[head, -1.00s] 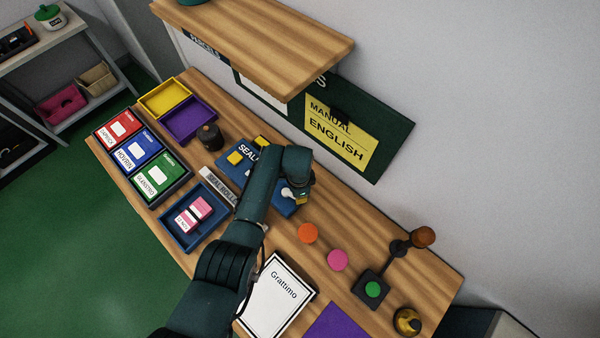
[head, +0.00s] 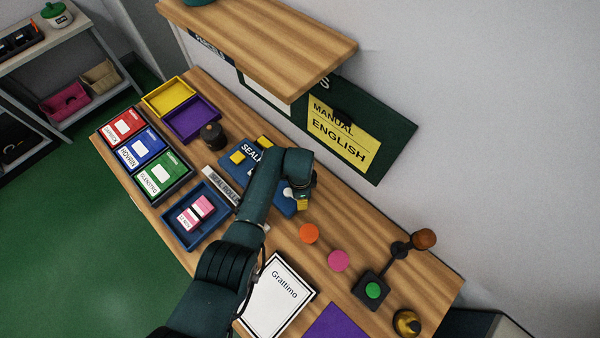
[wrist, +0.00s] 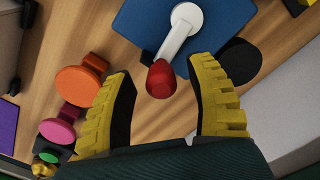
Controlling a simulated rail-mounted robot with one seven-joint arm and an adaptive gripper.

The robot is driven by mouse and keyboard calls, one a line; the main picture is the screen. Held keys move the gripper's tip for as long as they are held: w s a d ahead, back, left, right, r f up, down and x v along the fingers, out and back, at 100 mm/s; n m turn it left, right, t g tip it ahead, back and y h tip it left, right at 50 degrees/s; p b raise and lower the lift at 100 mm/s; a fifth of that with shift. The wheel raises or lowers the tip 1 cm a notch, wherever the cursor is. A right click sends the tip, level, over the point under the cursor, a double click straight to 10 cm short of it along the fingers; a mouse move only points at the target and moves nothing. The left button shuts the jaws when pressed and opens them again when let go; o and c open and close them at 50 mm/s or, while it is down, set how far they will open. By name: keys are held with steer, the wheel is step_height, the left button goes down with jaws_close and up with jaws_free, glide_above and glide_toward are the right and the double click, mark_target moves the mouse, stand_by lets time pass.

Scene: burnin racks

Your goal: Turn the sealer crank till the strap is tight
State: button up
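The sealer (head: 243,154) is a blue plate on the wooden bench, mostly hidden behind my arm in the head view. In the wrist view its blue plate (wrist: 222,22) carries a white crank arm (wrist: 177,36) with a red knob (wrist: 161,79) at the end. My gripper (wrist: 163,100) is open, its two yellow ribbed fingers on either side of the knob with gaps on both sides. In the head view my gripper (head: 302,200) is over the sealer's right end. The strap cannot be made out. A pink-and-white parcel (head: 195,213) lies in a blue tray (head: 179,239).
Orange (head: 309,233) and pink (head: 339,261) round buttons stand right of the sealer. Beyond them is a lever with a brown knob (head: 424,239). A wooden shelf (head: 265,45) overhangs the bench's back. A white card (head: 275,299) lies in front.

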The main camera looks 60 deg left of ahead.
steer(key=shift+r, duration=0.1)
step_height(320, 180, up, 12)
stand_by(0.4)
stand_by(0.4)
